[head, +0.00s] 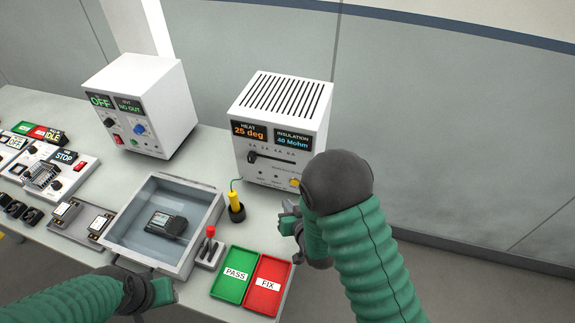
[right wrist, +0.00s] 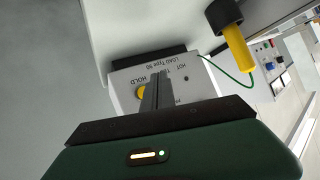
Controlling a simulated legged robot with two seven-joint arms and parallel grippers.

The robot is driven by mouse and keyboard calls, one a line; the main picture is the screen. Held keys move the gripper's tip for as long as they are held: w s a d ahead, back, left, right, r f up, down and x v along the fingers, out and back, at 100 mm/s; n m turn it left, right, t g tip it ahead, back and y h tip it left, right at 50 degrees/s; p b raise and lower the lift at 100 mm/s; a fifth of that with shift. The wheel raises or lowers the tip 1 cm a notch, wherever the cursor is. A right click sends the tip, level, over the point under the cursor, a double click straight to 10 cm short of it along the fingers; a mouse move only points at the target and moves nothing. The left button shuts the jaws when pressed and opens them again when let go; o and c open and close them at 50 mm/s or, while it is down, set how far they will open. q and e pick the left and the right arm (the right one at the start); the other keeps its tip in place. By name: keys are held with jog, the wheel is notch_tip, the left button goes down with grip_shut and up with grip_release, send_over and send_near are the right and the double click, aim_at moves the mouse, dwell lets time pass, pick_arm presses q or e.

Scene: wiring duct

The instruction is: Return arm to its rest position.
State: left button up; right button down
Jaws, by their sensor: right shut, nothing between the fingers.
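My right arm comes in from the lower right in the head view. Its gripper (head: 290,217) is beside the right edge of the bench, in front of the white heat and insulation tester (head: 282,125). In the right wrist view the right gripper's fingers (right wrist: 157,92) are together with nothing between them. They overlap the tester's lower panel (right wrist: 190,85) and its yellow button (right wrist: 142,92) in the picture; no contact is clear. My left gripper (head: 160,290) is low at the front of the grey tank, its fingers not clearly visible.
The tank (head: 205,215) holds a dark device (head: 168,223). A yellow probe (head: 235,200) stands in a black holder. Open floor lies right of the bench.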

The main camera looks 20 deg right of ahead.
jog(key=s+d+r+n+g, duration=0.1)
jog(key=s+d+r+g, duration=0.1)
jog(key=s, duration=0.8)
jog(key=s+d+r+n+g, duration=0.1)
jog(key=s+r+g, duration=0.4)
jog(key=s, duration=0.5)
jog(key=g, duration=0.2)
jog(key=shift+d+g+h, duration=0.3)
jog(key=shift+d, duration=0.05)
jog(key=shift+s, duration=0.15)
